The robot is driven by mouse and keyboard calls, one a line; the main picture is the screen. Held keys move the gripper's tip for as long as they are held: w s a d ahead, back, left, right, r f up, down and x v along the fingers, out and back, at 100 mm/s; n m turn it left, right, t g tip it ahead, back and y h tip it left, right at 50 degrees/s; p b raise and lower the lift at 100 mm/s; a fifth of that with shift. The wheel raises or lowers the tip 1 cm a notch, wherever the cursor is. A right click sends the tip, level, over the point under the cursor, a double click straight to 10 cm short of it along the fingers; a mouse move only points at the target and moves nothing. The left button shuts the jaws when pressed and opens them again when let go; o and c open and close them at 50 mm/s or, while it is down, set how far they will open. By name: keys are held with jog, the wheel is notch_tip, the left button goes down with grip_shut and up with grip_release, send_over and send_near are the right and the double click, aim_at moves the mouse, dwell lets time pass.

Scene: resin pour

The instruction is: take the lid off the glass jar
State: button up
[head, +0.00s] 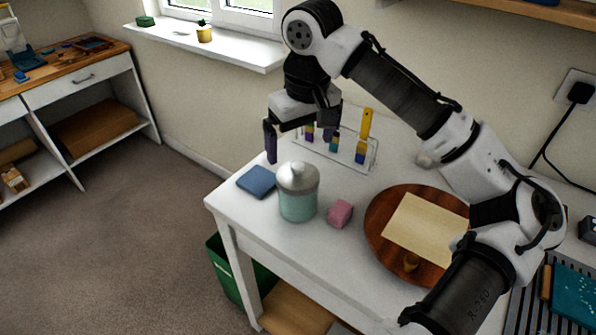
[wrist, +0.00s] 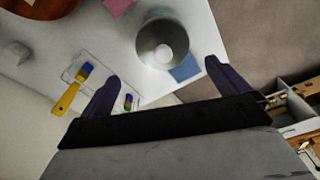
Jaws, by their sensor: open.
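The glass jar (head: 298,205) stands upright on the white table, with teal contents showing through its wall. Its silvery lid (head: 298,177) with a round knob sits on top. In the wrist view the lid (wrist: 162,45) shows from above, beyond my fingertips and between them in width. My gripper (head: 300,143) is open and empty, behind and above the jar in the head view, apart from it. In the wrist view both dark fingers of my gripper (wrist: 163,75) are spread wide.
A blue cloth or pad (head: 257,181) lies left of the jar and a pink block (head: 340,213) right of it. A clear rack (head: 373,158) with brushes stands behind. A round wooden board (head: 377,232) is at right. A green bin (head: 226,272) stands below the table.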

aim_at(299, 166)
jog(key=shift+s+a+f+p, duration=0.15)
jog(key=shift+f+p, duration=0.25)
jog(key=shift+f, duration=1.15)
jog(key=shift+a+f+p, duration=0.1)
jog(key=shift+f+p, duration=0.25)
jog(key=shift+f, duration=1.2)
jog(key=shift+c, duration=0.4)
jog(key=c, duration=0.9)
